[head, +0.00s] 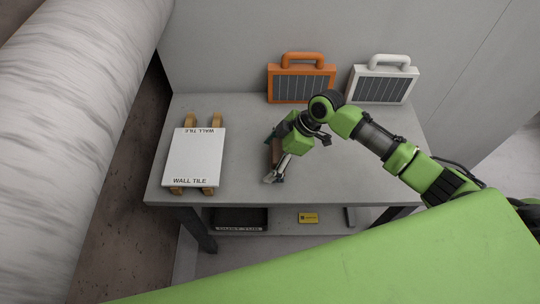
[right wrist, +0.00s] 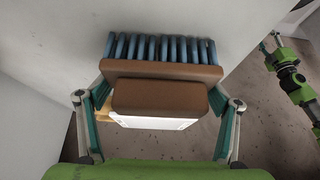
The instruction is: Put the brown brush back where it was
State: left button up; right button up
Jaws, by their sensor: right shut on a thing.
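My right gripper (head: 275,157) is over the middle of the grey table (head: 350,180) in the head view. It is shut on the brown brush (head: 277,151), which my gripper and wrist partly hide there. In the right wrist view the brush (right wrist: 160,72) sits between the two teal fingers, its brown block across them and its blue bristles pointing to the top of the picture. I cannot tell how high it is above the table.
A white wall tile (head: 194,155) lies on two wooden supports at the table's left. An orange case (head: 301,83) and a white case (head: 381,83) stand at the back. A dark tray (head: 240,217) and a yellow box (head: 308,218) are on the lower shelf. The table's front right is clear.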

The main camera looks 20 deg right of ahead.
jog(key=shift+f, duration=0.25)
jog(key=o, duration=1.1)
jog(key=shift+c, duration=0.2)
jog(key=shift+d+r, duration=0.1)
jog(key=b+v, duration=0.1)
jog(key=v, duration=1)
jog(key=shift+s+d+r+b, duration=0.15)
jog(key=shift+d+r+b, duration=0.05)
jog(key=shift+r+b, duration=0.2)
jog(key=shift+d, duration=0.1)
